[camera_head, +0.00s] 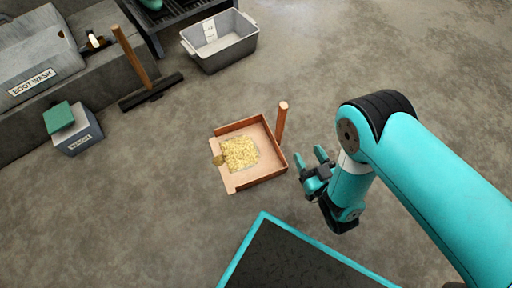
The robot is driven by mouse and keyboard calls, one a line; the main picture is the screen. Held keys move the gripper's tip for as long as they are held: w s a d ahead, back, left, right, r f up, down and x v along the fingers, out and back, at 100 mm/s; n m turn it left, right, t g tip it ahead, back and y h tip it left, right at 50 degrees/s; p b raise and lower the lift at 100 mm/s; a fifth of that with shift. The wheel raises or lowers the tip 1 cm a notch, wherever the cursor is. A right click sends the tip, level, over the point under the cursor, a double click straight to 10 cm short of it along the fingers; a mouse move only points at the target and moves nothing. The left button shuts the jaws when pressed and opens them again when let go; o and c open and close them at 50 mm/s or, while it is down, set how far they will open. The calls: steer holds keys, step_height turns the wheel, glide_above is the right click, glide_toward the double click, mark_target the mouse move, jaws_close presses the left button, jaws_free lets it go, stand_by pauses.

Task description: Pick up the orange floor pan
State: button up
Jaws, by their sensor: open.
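The orange floor pan (266,129) lies on the concrete floor in the middle of the head view. It is a shallow square pan with low walls and an upright round handle (281,121) at its right back side. A heap of yellow grain (240,153) lies in it, and some sits at its left edge. My gripper (312,164) is open and empty, just right of the pan and apart from it in the picture. Its exact height above the floor is hard to tell.
A grey tub (224,56) stands behind the pan. A broom with a wooden handle (132,59) and a small grey box with a green lid (77,137) are at left, near a "BOOT WASH" unit (38,62). The floor at right is clear.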

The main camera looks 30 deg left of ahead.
mark_target(284, 116)
steer(key=b+x, duration=0.6)
steer(key=x, duration=0.5)
steer(key=shift+w+a+f, duration=0.15)
steer(key=shift+w+a, duration=0.05)
steer(key=shift+a, duration=0.05)
steer(key=b+x, duration=0.2)
steer(key=x, duration=0.1)
steer(key=b+x, duration=0.1)
steer(key=b, duration=0.1)
steer(key=shift+w+a+f, duration=0.1)
steer(key=shift+a+f, duration=0.15)
steer(key=shift+f, duration=0.15)
steer(key=shift+w+a+r, duration=0.2)
steer(key=shift+w+a, duration=0.1)
jaws_close()
